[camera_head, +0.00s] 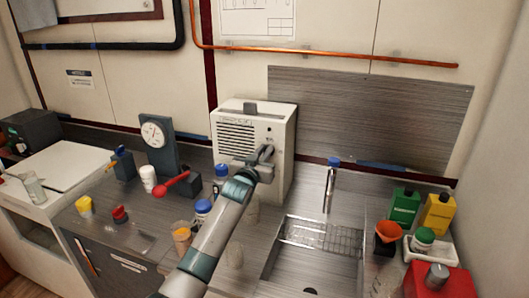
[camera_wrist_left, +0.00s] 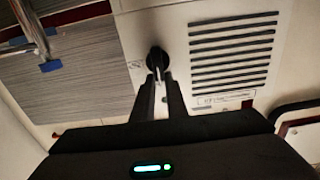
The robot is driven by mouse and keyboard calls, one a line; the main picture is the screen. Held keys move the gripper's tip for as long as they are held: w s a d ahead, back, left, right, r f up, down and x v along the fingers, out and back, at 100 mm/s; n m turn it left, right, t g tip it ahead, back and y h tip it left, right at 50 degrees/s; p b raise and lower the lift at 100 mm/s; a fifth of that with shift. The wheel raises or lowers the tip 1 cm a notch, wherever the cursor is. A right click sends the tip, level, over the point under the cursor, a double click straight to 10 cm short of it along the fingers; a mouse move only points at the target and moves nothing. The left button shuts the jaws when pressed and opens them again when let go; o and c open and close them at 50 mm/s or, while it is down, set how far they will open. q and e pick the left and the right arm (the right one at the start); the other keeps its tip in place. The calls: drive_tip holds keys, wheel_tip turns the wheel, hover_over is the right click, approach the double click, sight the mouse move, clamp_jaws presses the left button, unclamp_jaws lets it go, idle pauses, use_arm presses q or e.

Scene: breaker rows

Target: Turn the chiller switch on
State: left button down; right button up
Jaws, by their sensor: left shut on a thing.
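The chiller is a cream box (camera_head: 279,118) with a dark slotted vent, standing against the back wall in the head view. Its front also fills much of the wrist view (camera_wrist_left: 238,62), turned over there. The chiller switch is a black round knob (camera_wrist_left: 156,57) beside the vent. My left gripper (camera_head: 266,155) reaches the chiller's front. In the left wrist view its two fingers (camera_wrist_left: 161,80) are closed on the knob, hiding part of it. I cannot read the knob's exact setting. My right gripper is not in view.
A sink with a wire rack (camera_head: 322,236) and a tap (camera_head: 330,185) lie to the right. Bottles and a dial gauge (camera_head: 155,135) stand left of the chiller. Green and yellow containers (camera_head: 404,206) are at the far right. The counter is crowded near my arm.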

use_arm(q)
drive_tip(key=shift+m, duration=0.3)
drive_tip(key=m, duration=0.5)
drive_tip(key=d+f+m+b, duration=0.1)
drive_tip(key=m, duration=0.4)
drive_tip(key=d+f+m, duration=0.1)
drive_tip(key=m, duration=0.4)
drive_tip(key=shift+s+d+f, duration=0.1)
drive_tip(key=shift+s, duration=0.25)
drive_tip(key=shift+f+m, duration=0.2)
drive_tip(key=shift+m, duration=0.9)
drive_tip(key=c, duration=1.8)
unclamp_jaws()
drive_tip(key=shift+o, duration=0.2)
